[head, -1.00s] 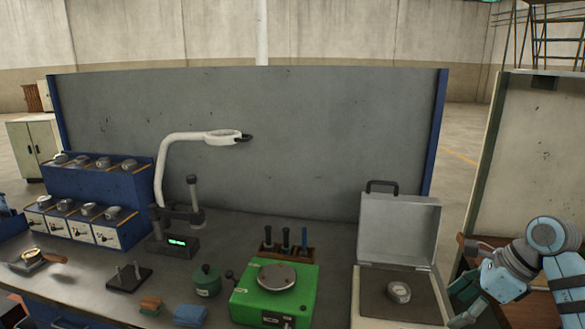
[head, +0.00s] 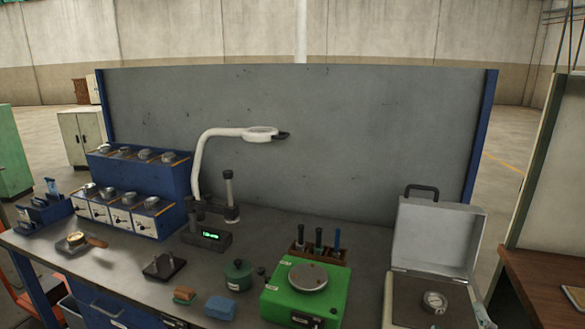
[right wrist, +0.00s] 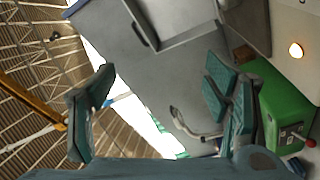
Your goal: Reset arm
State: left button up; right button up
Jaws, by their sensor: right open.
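My right gripper (right wrist: 165,105) shows in the right wrist view with its two dark teal fingers spread wide. Nothing is between the fingers, so it is open and empty. In that view a grey case lid (right wrist: 185,22) with a dark handle is beyond the fingers, and a green device (right wrist: 285,108) is at the right, behind the right finger. I cannot tell their distance from the gripper. My left gripper is in neither current view.
In the head view an open case (head: 436,237) holding a round gauge (head: 435,301) stands at the bench's right end. The green device (head: 285,304), a white ring lamp (head: 207,160) and a blue rack (head: 130,175) share the bench. A grey panel (head: 330,130) stands behind.

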jog(key=s+f+m+g, duration=0.65)
jog(key=s+f, duration=0.25)
jog(key=f, duration=0.3)
jog(key=s+a+f+m+g+y, duration=0.1)
jog(key=s+a+f+g+y, duration=0.1)
jog(key=s+a+f+g, duration=0.45)
jog(key=s+a+f+m+g+y, duration=0.1)
jog(key=s+f, duration=0.2)
jog(key=s, duration=0.6)
notch_tip(320, 180, down, 20)
jog(key=s+d+g, duration=0.2)
jog(key=s+f+g, duration=0.1)
jog(key=s+f, duration=1.1)
jog(key=s, duration=0.2)
jog(key=shift+s+d+f+m, duration=0.2)
jog(key=shift+d+f+m, duration=0.1)
jog(key=shift+m, duration=0.05)
